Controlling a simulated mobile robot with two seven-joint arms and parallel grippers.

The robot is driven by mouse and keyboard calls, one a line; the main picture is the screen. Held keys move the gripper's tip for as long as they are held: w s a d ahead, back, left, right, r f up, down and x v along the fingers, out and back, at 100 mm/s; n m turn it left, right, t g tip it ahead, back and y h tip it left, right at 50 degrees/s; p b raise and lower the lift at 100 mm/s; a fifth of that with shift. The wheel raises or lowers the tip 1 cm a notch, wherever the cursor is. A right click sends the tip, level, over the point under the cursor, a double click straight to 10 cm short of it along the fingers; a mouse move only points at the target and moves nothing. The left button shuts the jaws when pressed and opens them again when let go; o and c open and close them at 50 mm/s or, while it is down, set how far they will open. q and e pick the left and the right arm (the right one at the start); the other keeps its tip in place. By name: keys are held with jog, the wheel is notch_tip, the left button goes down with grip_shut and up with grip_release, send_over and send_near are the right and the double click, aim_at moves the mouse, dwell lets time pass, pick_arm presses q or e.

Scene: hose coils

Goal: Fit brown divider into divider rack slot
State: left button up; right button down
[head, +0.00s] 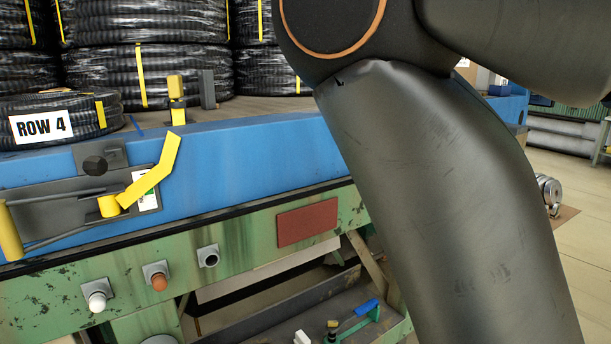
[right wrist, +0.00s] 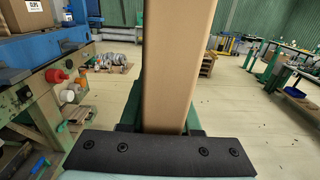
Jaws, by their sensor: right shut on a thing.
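The brown divider (right wrist: 178,65) stands upright in the right wrist view, close to the camera, running from the top edge down to my gripper. My right gripper (right wrist: 162,128) is shut on its lower part; the dark gripper body crosses the bottom of that view. A green part shows behind the divider, but I cannot tell whether it belongs to the rack. I cannot make out the divider rack slot in either view. My right arm fills the right of the head view, and its gripper is not seen there. My left gripper is in neither view.
A blue-topped green bench (head: 230,165) carries black hose coils (head: 145,70) and a yellow-handled lever (head: 150,178). Knobs stick out of its front. In the right wrist view, another bench (right wrist: 300,75) stands at right, with open floor (right wrist: 240,115) between.

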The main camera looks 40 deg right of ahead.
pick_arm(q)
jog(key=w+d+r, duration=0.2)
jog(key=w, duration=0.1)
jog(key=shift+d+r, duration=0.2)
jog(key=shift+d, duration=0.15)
